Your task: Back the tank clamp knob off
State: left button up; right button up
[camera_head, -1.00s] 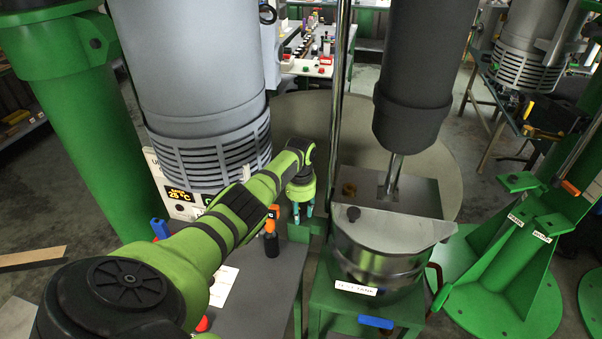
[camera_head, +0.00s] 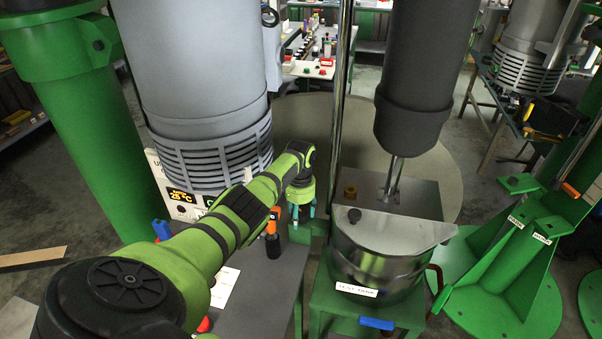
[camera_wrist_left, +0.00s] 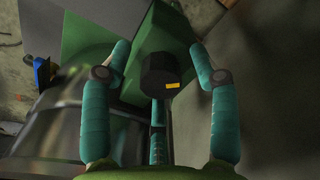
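The clamp knob (camera_wrist_left: 159,74) is a black round knob with a yellow mark, seen in the left wrist view on a green bracket (camera_wrist_left: 160,28). My left gripper (camera_head: 303,217) has teal fingers; in the left wrist view (camera_wrist_left: 159,68) they are spread around the knob, with visible gaps at both sides. Contact with the third, lower finger cannot be told. In the head view the knob is hidden by the gripper. The steel tank (camera_head: 375,262) with its label stands on a green stand just right of the gripper. My right gripper is not in view.
A dark mixer column with a thin shaft (camera_head: 395,172) stands over the tank lid. A chrome pole (camera_head: 338,120) rises close to the gripper. An orange-and-black handled tool (camera_head: 272,238) stands on the grey table (camera_head: 262,295) left of the gripper.

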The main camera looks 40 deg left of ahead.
aim_at(300, 213)
pick_arm(q)
jog(key=shift+w+r, duration=0.15)
jog(key=shift+d+r, duration=0.1)
jog(key=shift+r, duration=0.15)
notch_tip(300, 213, up, 11)
jog(key=shift+r, duration=0.15)
dwell(0.4)
